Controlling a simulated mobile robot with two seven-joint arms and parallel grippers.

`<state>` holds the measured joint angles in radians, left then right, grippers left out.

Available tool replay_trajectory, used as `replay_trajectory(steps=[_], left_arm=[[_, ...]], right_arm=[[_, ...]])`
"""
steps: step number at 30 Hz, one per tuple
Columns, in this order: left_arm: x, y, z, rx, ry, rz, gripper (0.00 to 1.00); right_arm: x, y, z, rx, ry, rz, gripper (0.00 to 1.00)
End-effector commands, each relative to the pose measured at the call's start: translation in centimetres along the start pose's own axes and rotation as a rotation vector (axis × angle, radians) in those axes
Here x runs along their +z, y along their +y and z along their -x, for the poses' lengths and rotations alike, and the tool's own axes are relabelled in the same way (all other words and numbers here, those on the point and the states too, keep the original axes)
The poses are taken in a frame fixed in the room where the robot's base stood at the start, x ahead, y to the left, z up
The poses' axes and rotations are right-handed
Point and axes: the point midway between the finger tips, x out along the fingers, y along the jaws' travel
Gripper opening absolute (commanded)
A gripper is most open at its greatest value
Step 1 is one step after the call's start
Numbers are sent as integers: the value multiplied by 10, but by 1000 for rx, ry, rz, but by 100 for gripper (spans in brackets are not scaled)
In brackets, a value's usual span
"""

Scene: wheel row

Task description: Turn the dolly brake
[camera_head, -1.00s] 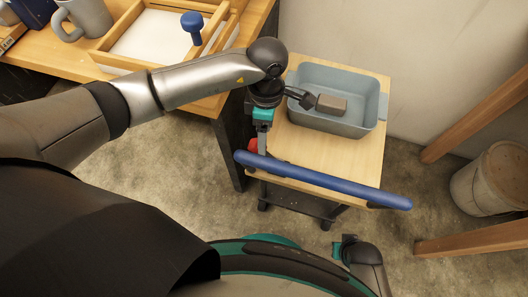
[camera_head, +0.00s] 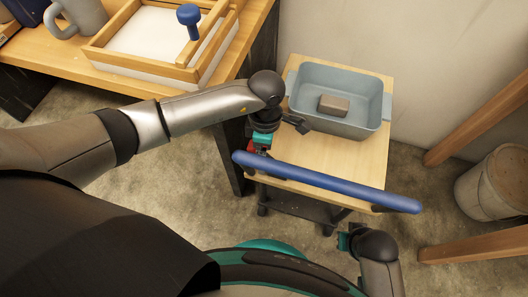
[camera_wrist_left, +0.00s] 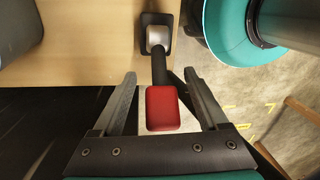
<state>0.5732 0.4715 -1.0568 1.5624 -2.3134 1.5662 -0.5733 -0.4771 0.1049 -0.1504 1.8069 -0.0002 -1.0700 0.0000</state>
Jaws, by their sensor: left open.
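The dolly (camera_head: 345,152) has a wooden top and a blue push bar (camera_head: 325,182). Its brake lever has a red end (camera_wrist_left: 162,108) on a dark stem (camera_wrist_left: 159,68), rising from a small mount (camera_wrist_left: 156,35) at the wooden edge in the left wrist view. My left gripper (camera_wrist_left: 160,76) is open, with one finger on each side of the lever and visible gaps beside the red end. In the head view my left gripper (camera_head: 257,150) is at the dolly's left edge, largely hiding the lever. My right gripper (camera_head: 345,241) is low, in front of the dolly; its fingers are unclear.
A grey-blue bin (camera_head: 350,125) with a brown block (camera_head: 334,105) stands on the dolly. A workbench (camera_head: 60,75) with a wooden tray (camera_head: 150,60) and mug (camera_head: 85,15) is at left. Wooden posts and a bucket (camera_head: 490,185) are at right.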

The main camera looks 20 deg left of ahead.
Motion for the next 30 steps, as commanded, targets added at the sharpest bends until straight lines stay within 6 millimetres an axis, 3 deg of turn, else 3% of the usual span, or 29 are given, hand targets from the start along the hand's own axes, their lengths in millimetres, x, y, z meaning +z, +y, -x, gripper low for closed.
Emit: replay_trajectory(steps=[4, 24, 30], left_arm=[[0, 0, 0, -1, 0, 0, 74], [0, 0, 0, -1, 0, 0, 0], [0, 0, 0, -1, 0, 0, 0]], right_arm=[[0, 0, 0, 0, 0, 0, 0], [0, 0, 0, 0, 0, 0, 0], [0, 0, 0, 0, 0, 0, 0]])
